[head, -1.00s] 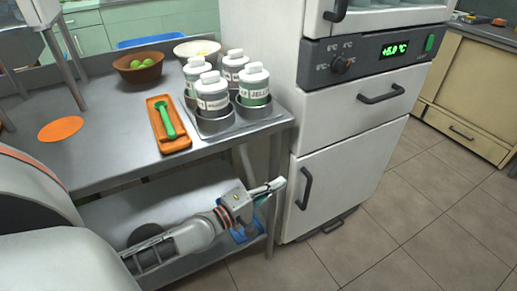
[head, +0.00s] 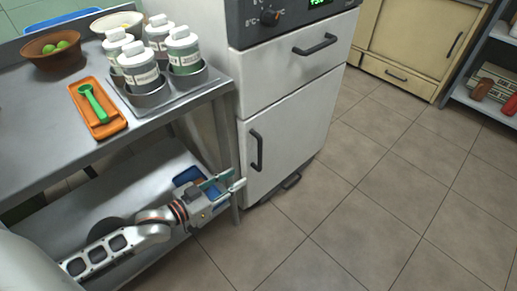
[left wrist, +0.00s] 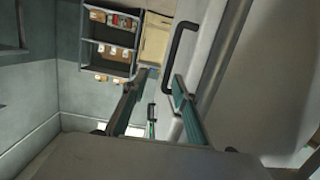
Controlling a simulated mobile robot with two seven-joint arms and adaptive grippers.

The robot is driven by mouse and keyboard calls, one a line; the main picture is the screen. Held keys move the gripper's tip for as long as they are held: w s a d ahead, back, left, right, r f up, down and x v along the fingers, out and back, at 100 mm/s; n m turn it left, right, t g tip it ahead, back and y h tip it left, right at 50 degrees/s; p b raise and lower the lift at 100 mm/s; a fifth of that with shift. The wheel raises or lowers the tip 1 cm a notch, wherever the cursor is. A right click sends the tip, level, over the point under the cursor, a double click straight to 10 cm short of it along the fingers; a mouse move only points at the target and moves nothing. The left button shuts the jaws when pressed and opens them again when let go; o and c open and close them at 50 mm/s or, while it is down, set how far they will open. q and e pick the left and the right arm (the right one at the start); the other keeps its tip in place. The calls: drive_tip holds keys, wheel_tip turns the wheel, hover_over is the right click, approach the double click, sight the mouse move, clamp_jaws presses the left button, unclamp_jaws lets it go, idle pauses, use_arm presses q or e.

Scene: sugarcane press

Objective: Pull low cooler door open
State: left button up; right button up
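The white low cooler door (head: 295,130) is shut, flush with the cooler front. Its dark vertical handle (head: 256,150) is on the door's left side. My left gripper (head: 230,182) is left of and below the handle in the head view, apart from it. Its two fingers are spread with nothing between them. My right gripper is not in view.
The steel table (head: 60,180) with a lower shelf stands left of the cooler, close to my left arm. Bottles in a metal holder (head: 150,98) and an orange tray (head: 110,125) are on top. The tiled floor (head: 370,210) in front and right is clear.

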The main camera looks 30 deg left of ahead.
use_arm(q)
wheel_tip(320, 180, down, 4)
drive_tip(key=w+m+g+y, duration=0.1)
drive_tip(key=m, duration=0.8)
drive_tip(key=m+t+y, duration=0.2)
drive_tip(key=m+t, duration=0.1)
drive_tip(key=m, duration=2.2)
approach(260, 150)
drive_tip(key=w+f, duration=0.2)
drive_tip(key=w, duration=0.1)
drive_tip(key=shift+t+h, duration=0.3)
drive_tip(key=shift+w+d+r+b, duration=0.15)
drive_tip(key=shift+w+b, duration=0.1)
drive_tip(key=shift+w, duration=1.05)
drive_tip(key=shift+w+d+b, duration=0.1)
drive_tip(key=shift+w+b, duration=0.2)
drive_tip(key=shift+w, duration=0.95)
drive_tip(key=shift+w+d+r+b, duration=0.15)
drive_tip(key=shift+w+b, duration=0.1)
drive_tip(key=shift+w, duration=1.05)
use_arm(e)
drive_tip(key=shift+s+a+m, duration=0.1)
drive_tip(key=shift+a+m, duration=0.6)
drive_tip(key=shift+a, duration=0.25)
use_arm(q)
clamp_jaws()
use_arm(e)
drive_tip(key=shift+s, duration=0.1)
